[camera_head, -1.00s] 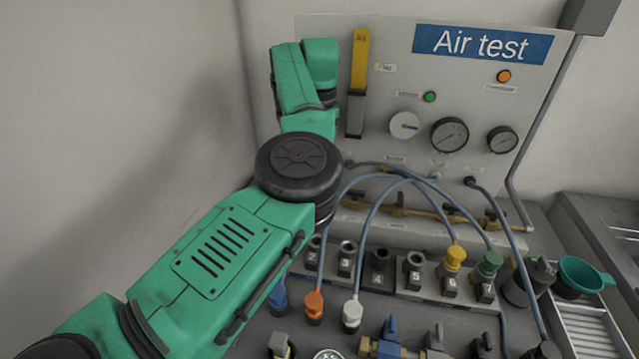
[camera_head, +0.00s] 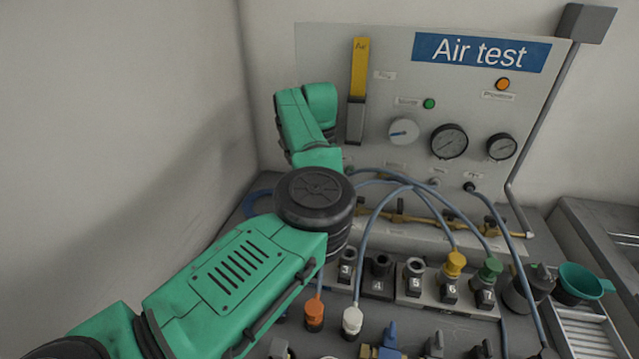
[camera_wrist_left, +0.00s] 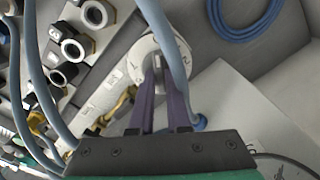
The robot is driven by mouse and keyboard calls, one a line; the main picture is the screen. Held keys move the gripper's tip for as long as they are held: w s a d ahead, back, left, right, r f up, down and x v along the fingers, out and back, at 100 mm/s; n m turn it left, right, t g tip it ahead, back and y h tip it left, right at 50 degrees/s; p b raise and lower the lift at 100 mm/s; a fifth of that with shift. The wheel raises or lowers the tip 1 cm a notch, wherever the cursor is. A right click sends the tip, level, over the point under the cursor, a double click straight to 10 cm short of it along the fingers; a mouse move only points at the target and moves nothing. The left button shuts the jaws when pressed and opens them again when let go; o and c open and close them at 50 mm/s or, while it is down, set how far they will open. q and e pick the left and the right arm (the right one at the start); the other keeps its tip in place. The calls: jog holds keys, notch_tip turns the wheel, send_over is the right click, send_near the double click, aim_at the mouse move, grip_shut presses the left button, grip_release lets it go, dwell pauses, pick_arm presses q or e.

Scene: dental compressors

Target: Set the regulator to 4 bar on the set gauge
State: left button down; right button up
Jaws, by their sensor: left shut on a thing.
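My left gripper (camera_wrist_left: 165,105) shows in the left wrist view, with its two fingers shut on the regulator knob (camera_wrist_left: 150,58) at the middle of a white ring with dark marks. A blue-grey hose crosses in front and hides part of the knob. In the head view my left arm hides this gripper and the knob. The panel carries a white dial with a blue mark (camera_head: 403,131), a larger black-rimmed gauge (camera_head: 449,141) and a smaller one (camera_head: 501,147). Their figures are too small to read, and I cannot tell which is the set gauge. My right gripper is not in view.
Numbered sockets (camera_head: 415,272) stand in front of the panel, with hoses arching over them. A brass pipe (camera_head: 400,217) runs along the panel's foot. A blue hose coil (camera_wrist_left: 245,15) lies near the gripper. A teal funnel (camera_head: 583,277) stands at the right.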

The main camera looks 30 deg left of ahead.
pick_arm(q)
jog(key=m, duration=0.4)
jog(key=shift+b, duration=0.35)
jog(key=m, duration=0.5)
jog(key=shift+s+d+m+b, duration=0.15)
jog(key=shift+m+b, duration=0.25)
jog(key=m+b, duration=0.1)
jog(key=m, duration=0.4)
jog(key=shift+s+m, duration=0.1)
jog(key=shift+m, duration=0.2)
jog(key=m+b, duration=0.1)
jog(key=m, duration=0.4)
jog(key=shift+s+r, duration=0.1)
jog(key=c, duration=0.9)
grip_release()
